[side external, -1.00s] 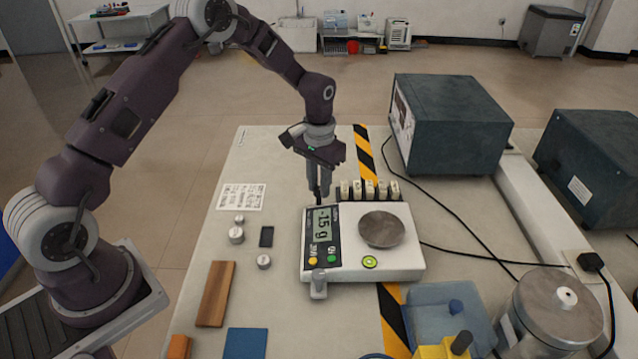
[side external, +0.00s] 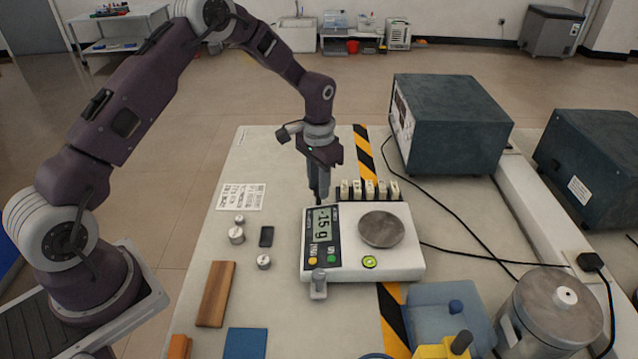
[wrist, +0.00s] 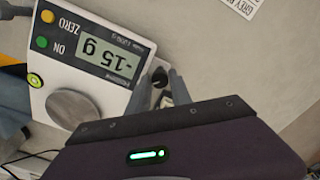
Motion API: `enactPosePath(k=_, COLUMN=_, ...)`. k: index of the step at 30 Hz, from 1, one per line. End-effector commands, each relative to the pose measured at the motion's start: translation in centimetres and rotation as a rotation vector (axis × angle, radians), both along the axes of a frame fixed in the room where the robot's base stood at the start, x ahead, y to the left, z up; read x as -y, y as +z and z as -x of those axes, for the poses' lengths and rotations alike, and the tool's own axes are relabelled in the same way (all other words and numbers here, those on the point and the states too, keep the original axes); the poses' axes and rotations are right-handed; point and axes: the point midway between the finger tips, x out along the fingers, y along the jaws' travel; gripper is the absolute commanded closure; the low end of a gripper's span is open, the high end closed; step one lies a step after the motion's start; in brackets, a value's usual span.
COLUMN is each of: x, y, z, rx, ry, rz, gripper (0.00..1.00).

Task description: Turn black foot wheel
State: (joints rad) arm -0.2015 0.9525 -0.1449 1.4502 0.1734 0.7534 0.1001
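The white scale (side external: 345,262) lies on the table, its display reading about -15 g. In the wrist view the scale (wrist: 105,28) appears upside down. A black foot wheel (wrist: 160,76) shows at its edge, by the display corner. My gripper (wrist: 162,82) points down there, with one finger on each side of the wheel and a gap between them. I cannot tell whether the fingers touch the wheel. In the side view my gripper (side external: 321,196) is at the scale's far left corner, and the wheel there is hidden. A grey foot (side external: 318,284) sticks out at the near left corner.
Several small labelled blocks (side external: 370,189) stand in a row close behind the scale, near my gripper. Metal weights (side external: 236,236), a wooden strip (side external: 216,293) and a blue pad (side external: 245,343) lie left. A dark instrument box (side external: 450,125) stands at the back right.

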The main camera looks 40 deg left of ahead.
Motion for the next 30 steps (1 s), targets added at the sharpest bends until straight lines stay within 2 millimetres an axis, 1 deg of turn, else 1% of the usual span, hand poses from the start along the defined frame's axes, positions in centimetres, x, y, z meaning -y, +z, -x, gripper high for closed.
enactPosePath(k=1, x=0.0, y=0.0, z=0.0, rx=0.000, ry=0.000, rz=0.000, gripper=0.63)
enactPosePath(k=2, x=0.0, y=0.0, z=0.0, rx=0.001, ry=0.000, rz=0.000, gripper=0.57)
enactPosePath(k=3, x=0.0, y=0.0, z=0.0, rx=0.001, ry=0.001, rz=0.000, gripper=0.55)
enactPosePath(k=11, x=0.0, y=0.0, z=-0.1, rx=0.002, ry=0.001, rz=0.000, gripper=0.55)
enactPosePath(k=14, x=0.0, y=1.1, z=-0.1, rx=0.004, ry=0.001, rz=-0.001, gripper=0.55)
enactPosePath(k=18, x=0.0, y=4.2, z=-0.1, rx=0.005, ry=0.002, rz=0.000, gripper=0.55)
enactPosePath(k=22, x=0.0, y=6.3, z=-0.1, rx=0.004, ry=0.001, rz=-0.001, gripper=0.55)
enactPosePath(k=25, x=0.0, y=7.0, z=-0.1, rx=0.002, ry=0.001, rz=0.000, gripper=0.55)
enactPosePath(k=30, x=0.0, y=7.1, z=0.0, rx=0.001, ry=0.001, rz=0.000, gripper=0.55)
